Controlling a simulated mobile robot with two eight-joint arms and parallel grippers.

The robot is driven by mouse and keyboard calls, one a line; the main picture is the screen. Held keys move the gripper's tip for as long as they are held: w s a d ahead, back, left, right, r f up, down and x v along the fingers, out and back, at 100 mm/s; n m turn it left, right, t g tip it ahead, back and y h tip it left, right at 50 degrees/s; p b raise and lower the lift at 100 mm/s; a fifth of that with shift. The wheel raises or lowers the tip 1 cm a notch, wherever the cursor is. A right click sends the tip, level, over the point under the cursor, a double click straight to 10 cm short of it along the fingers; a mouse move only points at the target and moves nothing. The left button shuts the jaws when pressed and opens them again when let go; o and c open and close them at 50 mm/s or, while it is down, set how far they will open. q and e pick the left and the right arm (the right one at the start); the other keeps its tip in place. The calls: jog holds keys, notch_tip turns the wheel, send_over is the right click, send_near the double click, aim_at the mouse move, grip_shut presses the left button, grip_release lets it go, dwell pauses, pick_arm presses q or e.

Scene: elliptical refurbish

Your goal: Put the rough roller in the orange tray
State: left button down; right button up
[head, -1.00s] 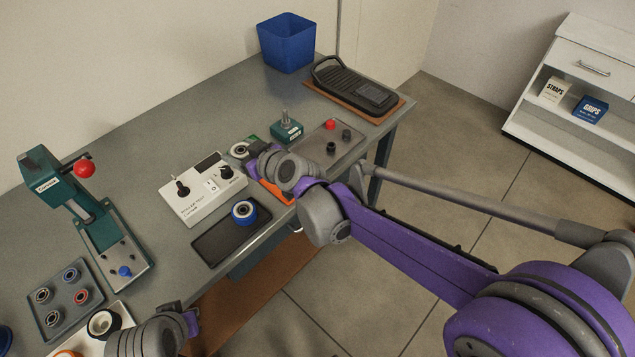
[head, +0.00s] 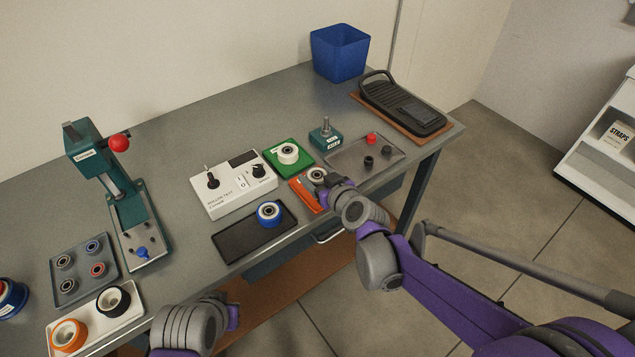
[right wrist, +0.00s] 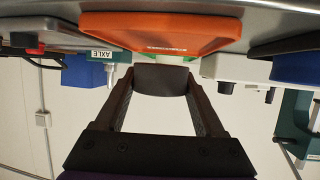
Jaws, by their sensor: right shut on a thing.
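The orange tray (head: 303,196) lies near the bench's front edge, and it fills the top of the right wrist view (right wrist: 165,30). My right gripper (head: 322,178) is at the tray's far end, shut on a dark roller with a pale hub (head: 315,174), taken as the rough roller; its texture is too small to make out. In the right wrist view the roller (right wrist: 160,79) shows as a dark band between the fingertips, close to the tray. Whether it touches the tray is unclear. My left gripper (head: 234,317) is low in the head view, its fingers not clear.
A green tray (head: 303,166) with a white roller is beside the orange tray. A black tray (head: 232,245) with a blue roller and a control box (head: 228,190) are to the left.

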jog(key=shift+f, duration=1.05)
jog(key=shift+f, duration=0.15)
jog(key=o, duration=1.2)
jog(key=shift+c, duration=0.2)
jog(key=shift+r, duration=0.25)
jog(key=p+v, duration=0.1)
jog(key=v, duration=1.1)
jog(key=s+d+f+m+g+h, duration=0.2)
jog(key=s+d, duration=0.4)
jog(key=s, duration=0.4)
jog(key=s+d+f+m+g+h, duration=0.3)
jog(key=s+d+f+g+h, duration=0.1)
jog(key=s, duration=0.6)
jog(key=d+f+g, duration=0.1)
jog(key=d, duration=0.1)
jog(key=shift+s+d+f, duration=0.25)
jog(key=shift+d+f, duration=0.05)
jog(key=shift+d, duration=0.05)
